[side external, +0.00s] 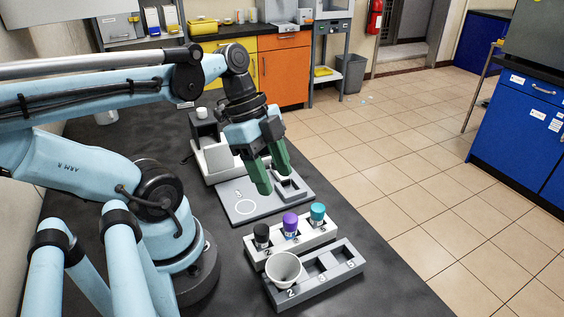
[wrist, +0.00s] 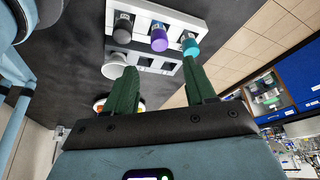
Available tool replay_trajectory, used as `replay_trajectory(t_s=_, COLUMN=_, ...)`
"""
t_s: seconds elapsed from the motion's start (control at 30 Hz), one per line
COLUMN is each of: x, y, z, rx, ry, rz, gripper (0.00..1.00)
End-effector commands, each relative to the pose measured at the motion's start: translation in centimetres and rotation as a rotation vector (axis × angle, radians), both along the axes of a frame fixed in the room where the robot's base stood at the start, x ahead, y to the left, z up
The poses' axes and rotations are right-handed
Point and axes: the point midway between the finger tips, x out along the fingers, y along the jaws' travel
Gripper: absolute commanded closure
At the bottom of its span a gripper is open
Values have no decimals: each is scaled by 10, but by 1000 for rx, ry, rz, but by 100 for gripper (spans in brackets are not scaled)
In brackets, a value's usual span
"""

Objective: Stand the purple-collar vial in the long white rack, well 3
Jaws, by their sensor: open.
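The purple-collar vial (side external: 290,225) stands upright in the middle of a white rack (side external: 270,262), between a black-capped vial (side external: 262,236) and a teal-capped vial (side external: 317,213). The purple vial also shows in the wrist view (wrist: 158,38). A grey-looking rack (side external: 357,267) lies alongside, with numbers on its wells and open wells at its middle and right. I cannot tell for certain which rack is the long white one. My gripper (side external: 276,184) is open, its green fingers pointing down over the grey plate, behind the vials and apart from them. It also shows in the wrist view (wrist: 163,78).
A white cup (side external: 284,267) sits at the left end of the grey-looking rack. The grey plate (side external: 241,209) bears a white ring mark and a small holder (side external: 291,188). A white device (side external: 212,158) stands behind it. The dark bench (side external: 385,299) is clear at the front.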

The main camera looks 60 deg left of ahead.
Motion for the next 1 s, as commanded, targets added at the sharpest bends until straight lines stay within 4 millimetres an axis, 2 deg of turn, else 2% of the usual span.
replay_trajectory(t_s=0.17, x=-2, y=3, z=9, rx=0, ry=0, rz=4, gripper=45)
replay_trajectory(t_s=0.33, x=5, y=5, z=5, rx=26, ry=9, rz=103, gripper=45)
replay_trajectory(t_s=0.53, x=33, y=8, z=-5, rx=68, ry=-19, rz=438, gripper=45)
replay_trajectory(t_s=0.7, x=60, y=5, z=-6, rx=30, ry=-102, rz=730, gripper=45)
replay_trajectory(t_s=0.83, x=76, y=-1, z=-3, rx=-36, ry=-163, rz=892, gripper=45)
replay_trajectory(t_s=1.0, x=88, y=-6, z=0, rx=-104, ry=-206, rz=1002, gripper=45)
